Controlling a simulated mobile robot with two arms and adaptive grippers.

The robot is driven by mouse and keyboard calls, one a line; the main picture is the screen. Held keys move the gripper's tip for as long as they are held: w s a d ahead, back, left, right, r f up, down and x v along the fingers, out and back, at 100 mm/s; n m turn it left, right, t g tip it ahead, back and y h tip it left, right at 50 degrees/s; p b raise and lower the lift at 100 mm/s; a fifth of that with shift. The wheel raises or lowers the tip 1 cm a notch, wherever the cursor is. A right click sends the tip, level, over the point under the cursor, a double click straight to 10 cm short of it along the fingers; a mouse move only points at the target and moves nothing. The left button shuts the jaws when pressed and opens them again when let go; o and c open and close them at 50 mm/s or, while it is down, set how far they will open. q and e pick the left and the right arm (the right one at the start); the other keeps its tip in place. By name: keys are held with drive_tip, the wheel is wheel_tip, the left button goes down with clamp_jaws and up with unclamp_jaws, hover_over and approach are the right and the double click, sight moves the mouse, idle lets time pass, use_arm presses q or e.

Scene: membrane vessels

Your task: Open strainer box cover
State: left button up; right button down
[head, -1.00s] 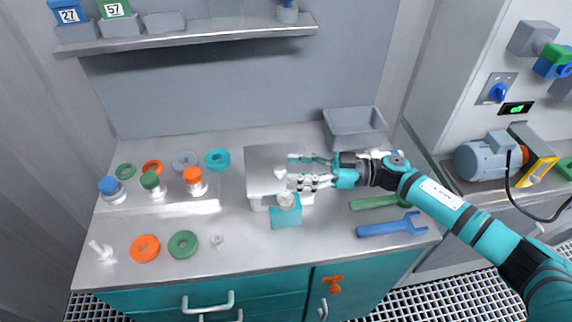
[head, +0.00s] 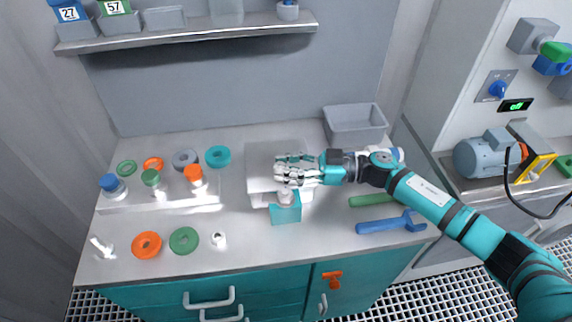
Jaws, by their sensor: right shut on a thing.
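The strainer box (head: 262,198) stands on the bench near the middle, a pale grey box with a flat grey cover (head: 263,155) on top. A teal block (head: 286,214) with a round pale piece (head: 285,196) sits at its front. My right gripper (head: 282,170) reaches in from the right, over the cover. Its fingers are closed around a small part on top of the cover, which they hide. The cover looks level on the box; I cannot tell whether there is a gap beneath it. My left gripper is not in view.
A grey bin (head: 355,121) stands behind to the right. A green wrench (head: 372,200) and a blue wrench (head: 390,224) lie right of the box. Coloured rings and capped vessels stand at left, including an orange ring (head: 146,245).

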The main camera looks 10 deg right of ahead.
drive_tip(key=shift+r+p, duration=0.3)
drive_tip(key=shift+p, duration=0.15)
drive_tip(key=r+m+p, duration=0.1)
drive_tip(key=p, duration=0.2)
drive_tip(key=w+r+m+p, duration=0.1)
drive_tip(key=r+m+p, duration=0.1)
drive_tip(key=p, duration=0.1)
drive_tip(key=w+r+m+p, duration=0.1)
drive_tip(key=p, duration=0.2)
drive_tip(key=shift+w+r+h, duration=0.2)
drive_tip(key=shift+w+h, duration=0.05)
drive_tip(key=shift+h, duration=0.15)
drive_tip(key=shift+w+r+m+g+p, duration=0.2)
drive_tip(key=shift+w+r+m+p, duration=0.1)
drive_tip(key=shift+w+m+p, duration=0.3)
drive_tip(key=shift+w+r+m+g+p, duration=0.2)
drive_tip(key=shift+w+r+m+p, duration=0.15)
drive_tip(key=shift+m+p, duration=0.35)
